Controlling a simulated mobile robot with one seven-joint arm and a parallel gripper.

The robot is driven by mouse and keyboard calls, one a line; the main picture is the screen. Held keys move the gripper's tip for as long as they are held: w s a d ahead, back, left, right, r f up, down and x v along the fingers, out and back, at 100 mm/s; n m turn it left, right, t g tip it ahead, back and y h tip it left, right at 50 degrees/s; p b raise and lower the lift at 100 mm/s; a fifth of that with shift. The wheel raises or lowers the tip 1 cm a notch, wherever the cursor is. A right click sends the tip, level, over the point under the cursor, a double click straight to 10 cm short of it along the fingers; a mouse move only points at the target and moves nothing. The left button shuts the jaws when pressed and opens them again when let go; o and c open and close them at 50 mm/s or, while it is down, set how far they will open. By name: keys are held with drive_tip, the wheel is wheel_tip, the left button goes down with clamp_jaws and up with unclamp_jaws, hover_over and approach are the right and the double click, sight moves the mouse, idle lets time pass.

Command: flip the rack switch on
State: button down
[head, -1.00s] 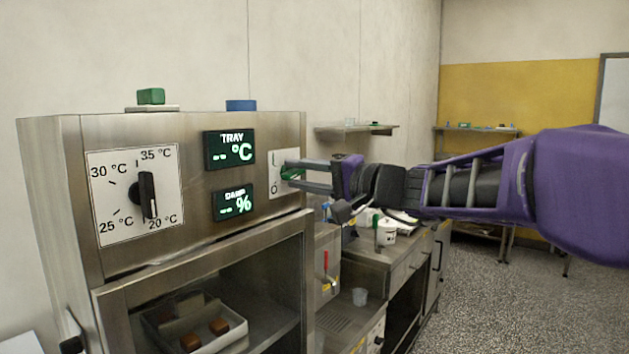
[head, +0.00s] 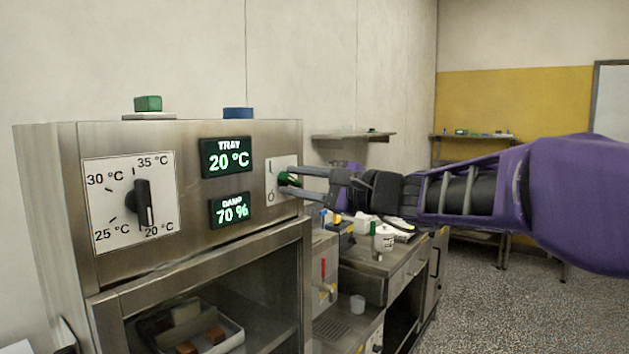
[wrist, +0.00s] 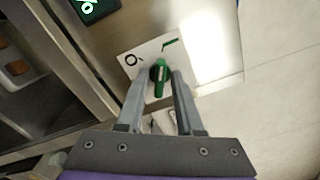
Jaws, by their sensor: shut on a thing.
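The rack switch is a small green lever (wrist: 159,75) on a white plate (head: 271,177) marked with a line and a circle, at the right of the steel cabinet's front. My gripper (head: 291,180) reaches in from the right and is shut on the green lever. In the wrist view my two fingers (wrist: 159,88) stand on either side of it. The tray display (head: 228,157) is lit and reads 20 °C. The damp display (head: 230,210) reads 70 %. In the head view the fingers hide part of the lever.
The steel cabinet (head: 110,255) has a dial (head: 142,204) at its left and a tray (head: 222,338) with brown pieces inside. Green (head: 148,104) and blue (head: 238,113) blocks sit on top. A cluttered counter (head: 372,262) stands beyond, under my arm.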

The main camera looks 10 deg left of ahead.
idle(0.3)
drive_tip(key=c, duration=0.9)
unclamp_jaws()
drive_tip(key=shift+d, duration=0.1)
